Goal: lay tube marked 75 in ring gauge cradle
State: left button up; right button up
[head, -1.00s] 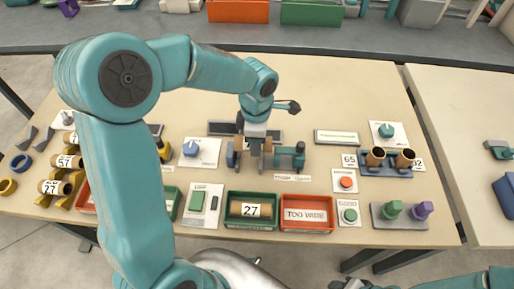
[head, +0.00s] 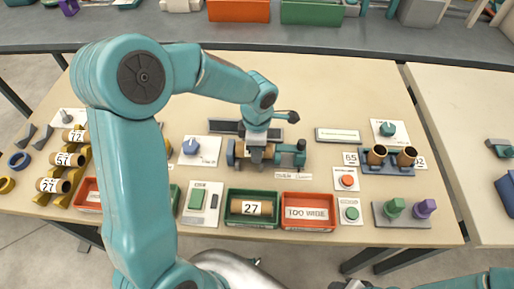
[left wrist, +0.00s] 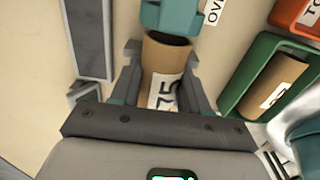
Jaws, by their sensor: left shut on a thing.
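The tube marked 75 (left wrist: 164,82) is brown with a white label, and its dark open end shows in the left wrist view. My left gripper (left wrist: 160,88) is shut on it, one finger on each side. In the head view the left gripper (head: 257,146) is over the ring gauge cradle (head: 290,157), a teal and blue fixture, with the tube lying sideways between its ends. The tube's end is close to the teal block (left wrist: 170,17); I cannot tell whether it rests on the cradle. Only a sliver of what may be my right gripper shows at the bottom edge.
A green tray (head: 233,221) in front holds a tube marked 27 (head: 251,207). A red TOO WIDE tray (head: 307,225) stands to its right. Several tubes lie on a yellow rack (head: 80,171) at left. Two upright tubes stand in a blue holder (head: 388,170) at right.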

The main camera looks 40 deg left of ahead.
pick_arm(q)
jog(key=shift+s+d+f, duration=0.15)
jog(key=shift+s+f, duration=0.15)
jog(key=shift+f, duration=0.15)
jog(key=o, duration=1)
jog(key=shift+f, duration=0.1)
jog(key=shift+o, duration=0.2)
jog(key=shift+r, duration=0.2)
jog(key=shift+w+r+p, duration=0.25)
jog(key=shift+r+p, duration=0.5)
jog(key=shift+p, duration=0.2)
notch_tip(320, 180, up, 10)
jog(key=shift+f, duration=0.1)
jog(key=shift+w+r, duration=0.1)
jog(key=shift+r, duration=0.75)
jog(key=shift+r, duration=0.1)
